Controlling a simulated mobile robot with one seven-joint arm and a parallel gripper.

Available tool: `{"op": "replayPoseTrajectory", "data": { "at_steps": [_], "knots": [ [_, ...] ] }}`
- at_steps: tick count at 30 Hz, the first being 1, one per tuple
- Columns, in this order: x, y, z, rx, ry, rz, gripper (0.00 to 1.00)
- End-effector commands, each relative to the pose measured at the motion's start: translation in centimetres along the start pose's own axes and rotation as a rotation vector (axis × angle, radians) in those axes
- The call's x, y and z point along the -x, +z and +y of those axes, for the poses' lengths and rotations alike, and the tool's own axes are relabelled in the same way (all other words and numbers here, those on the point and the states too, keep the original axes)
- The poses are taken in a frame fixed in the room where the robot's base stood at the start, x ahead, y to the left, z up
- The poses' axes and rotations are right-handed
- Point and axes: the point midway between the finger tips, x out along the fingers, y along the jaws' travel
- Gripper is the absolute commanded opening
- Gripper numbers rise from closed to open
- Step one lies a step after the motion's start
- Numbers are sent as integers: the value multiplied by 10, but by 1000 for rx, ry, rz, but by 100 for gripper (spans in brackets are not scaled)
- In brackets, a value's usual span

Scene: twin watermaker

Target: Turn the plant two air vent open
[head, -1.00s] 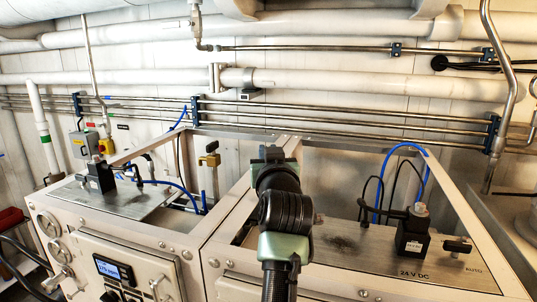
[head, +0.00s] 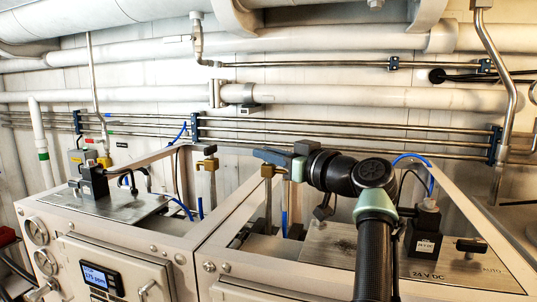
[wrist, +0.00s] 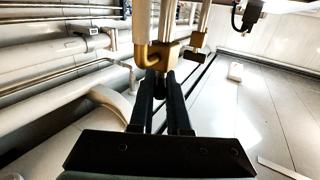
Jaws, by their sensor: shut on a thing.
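A brass valve (head: 267,171) on an upright pipe stands behind the right-hand cabinet; I take it to be the plant two air vent. My gripper (head: 262,156) reaches it from the right, at the valve's top, and partly hides its handle. In the wrist view the brass valve body (wrist: 165,54) is just beyond my fingertips (wrist: 160,82). My gripper is shut on the dark handle below the brass body. The exact handle angle is hard to read.
A second brass valve (head: 207,163) with a dark handle stands to the left; it also shows in the wrist view (wrist: 197,40). White pipes (head: 340,95) run along the wall behind. A black 24 V DC solenoid (head: 425,232) sits on the right cabinet's plate.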

Motion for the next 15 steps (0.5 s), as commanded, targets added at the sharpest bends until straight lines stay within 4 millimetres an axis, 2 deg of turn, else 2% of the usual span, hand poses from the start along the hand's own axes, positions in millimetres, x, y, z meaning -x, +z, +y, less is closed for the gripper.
{"op": "replayPoseTrajectory", "data": {
  "at_steps": [15],
  "knots": [
    [0, -1, 0, -1, -122, -3, 0]
  ]
}}
